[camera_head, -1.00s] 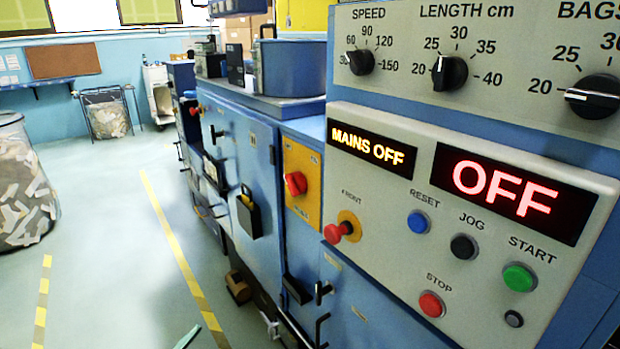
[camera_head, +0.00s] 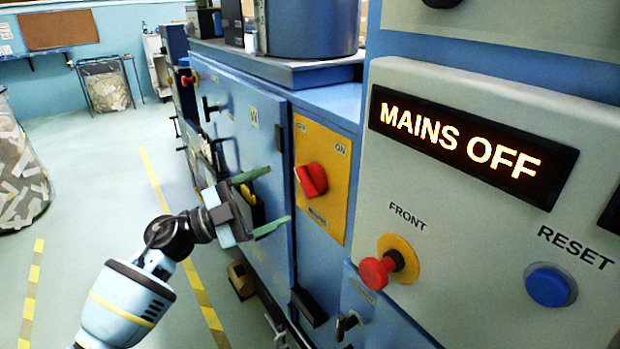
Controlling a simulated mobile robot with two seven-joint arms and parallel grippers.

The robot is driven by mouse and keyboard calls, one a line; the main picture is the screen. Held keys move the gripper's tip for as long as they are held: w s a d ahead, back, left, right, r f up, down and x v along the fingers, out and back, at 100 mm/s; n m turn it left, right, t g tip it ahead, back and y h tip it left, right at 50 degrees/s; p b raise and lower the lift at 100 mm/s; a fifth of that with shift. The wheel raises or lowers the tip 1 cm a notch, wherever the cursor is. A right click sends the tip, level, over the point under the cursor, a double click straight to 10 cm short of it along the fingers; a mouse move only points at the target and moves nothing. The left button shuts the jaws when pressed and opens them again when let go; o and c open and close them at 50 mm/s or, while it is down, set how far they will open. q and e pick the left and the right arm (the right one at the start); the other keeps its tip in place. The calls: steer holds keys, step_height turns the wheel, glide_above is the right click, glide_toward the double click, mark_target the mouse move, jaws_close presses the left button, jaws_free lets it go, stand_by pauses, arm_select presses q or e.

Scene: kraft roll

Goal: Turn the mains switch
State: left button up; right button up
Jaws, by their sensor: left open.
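The mains switch is a red rotary knob (camera_head: 311,179) on a yellow plate (camera_head: 322,150) on the blue machine side, in the middle of the head view. The plate has an ON mark at its upper right. A display (camera_head: 460,142) on the grey panel reads MAINS OFF. My left gripper (camera_head: 262,202) is open, its two green fingers apart, to the left of the knob and in front of the blue cabinet door. It appears empty and apart from the knob. It partly hides a black and yellow holder on the door. My right gripper is not in view.
The grey panel carries a red FRONT mushroom button (camera_head: 388,266) and a blue RESET button (camera_head: 550,286). Black handles (camera_head: 345,325) stick out below the switch. A bin of scraps (camera_head: 18,170) stands far left.

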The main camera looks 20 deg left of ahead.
mark_target(301, 184)
arm_select(q)
steer(key=x, duration=0.7)
steer(key=shift+w+d+r+p, duration=0.15)
steer(key=shift+d+r+p, duration=0.05)
steer(key=shift+d+p, duration=0.2)
steer(key=shift+a, duration=0.1)
steer(key=c, duration=1)
